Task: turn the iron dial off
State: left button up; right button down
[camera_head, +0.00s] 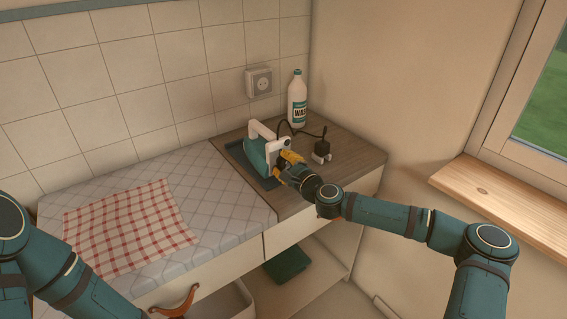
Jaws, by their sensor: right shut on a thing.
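The iron (257,154), teal with a white handle, stands on a dark rest (238,152) on the brown wooden counter. My right gripper (287,161), with yellow fingers, reaches in from the right and is shut at the iron's right side, where the dial is. The fingers hide the dial, so its setting cannot be read. My left arm shows at the lower left, but its gripper is outside the picture.
A white bottle (297,100) stands at the back by the wall. A wall socket (260,82) is behind. A checked cloth (128,225) lies on the quilted surface at left. A leather pull (176,306) hangs below.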

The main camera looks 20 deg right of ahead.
jog(key=n, duration=0.5)
jog(key=shift+f+n, duration=0.1)
jog(key=shift+n, duration=0.2)
dwell(0.4)
jog(key=c, duration=0.6)
grip_release()
jog(key=shift+s, duration=0.1)
jog(key=v, duration=1.1)
jog(key=shift+s, duration=0.4)
jog(key=shift+d, duration=0.15)
